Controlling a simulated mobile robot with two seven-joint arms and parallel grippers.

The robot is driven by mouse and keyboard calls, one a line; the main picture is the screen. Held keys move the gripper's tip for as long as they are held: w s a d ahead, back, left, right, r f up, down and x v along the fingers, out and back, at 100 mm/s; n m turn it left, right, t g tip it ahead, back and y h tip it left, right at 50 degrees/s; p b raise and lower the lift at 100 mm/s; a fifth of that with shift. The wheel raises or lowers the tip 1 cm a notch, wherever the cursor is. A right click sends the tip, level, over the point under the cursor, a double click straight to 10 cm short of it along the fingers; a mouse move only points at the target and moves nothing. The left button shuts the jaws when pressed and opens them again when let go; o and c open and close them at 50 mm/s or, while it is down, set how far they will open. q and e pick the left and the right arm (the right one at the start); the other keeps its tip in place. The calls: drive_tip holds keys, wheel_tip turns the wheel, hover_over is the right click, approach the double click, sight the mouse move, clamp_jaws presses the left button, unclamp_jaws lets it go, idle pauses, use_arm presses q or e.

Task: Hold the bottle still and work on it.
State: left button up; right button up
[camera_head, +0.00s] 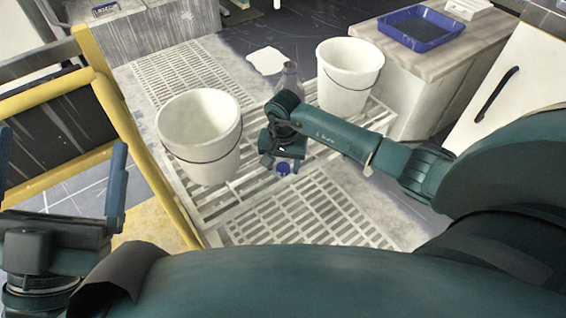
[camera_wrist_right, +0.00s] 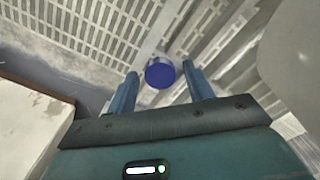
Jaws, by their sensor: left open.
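A clear grey bottle (camera_head: 290,76) stands upright on the grating, its lower part hidden behind my right wrist in the head view. A small round blue cap (camera_head: 283,169) shows just below my right gripper (camera_head: 281,163). In the right wrist view the blue cap (camera_wrist_right: 160,74) lies between the tips of my right gripper (camera_wrist_right: 161,82), with a gap on both sides. I cannot tell whether it rests on the grating or is lower than the fingertips. My right gripper is open. My left gripper (camera_head: 62,158) is open and empty at the far left, away from the bottle.
White buckets stand on the grating, one at left (camera_head: 199,135) and one at right (camera_head: 349,75). A yellow rail (camera_head: 120,115) runs along the left. A counter (camera_head: 440,62) with a blue tray (camera_head: 420,28) is at the upper right. The front grating (camera_head: 320,212) is clear.

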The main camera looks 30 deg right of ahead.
sight(283, 167)
drive_tip(key=shift+r, duration=0.1)
drive_tip(key=shift+r+p, duration=0.3)
use_arm(q)
wheel_tip(283, 167, down, 6)
drive_tip(key=s+n+g+y+p, duration=0.1)
drive_tip(key=n+y+p, duration=0.3)
drive_tip(key=n+y, duration=0.1)
drive_tip(key=shift+d+g, duration=0.25)
drive_tip(key=shift+g, duration=0.15)
use_arm(e)
wheel_tip(283, 167, up, 12)
drive_tip(key=shift+f, duration=0.15)
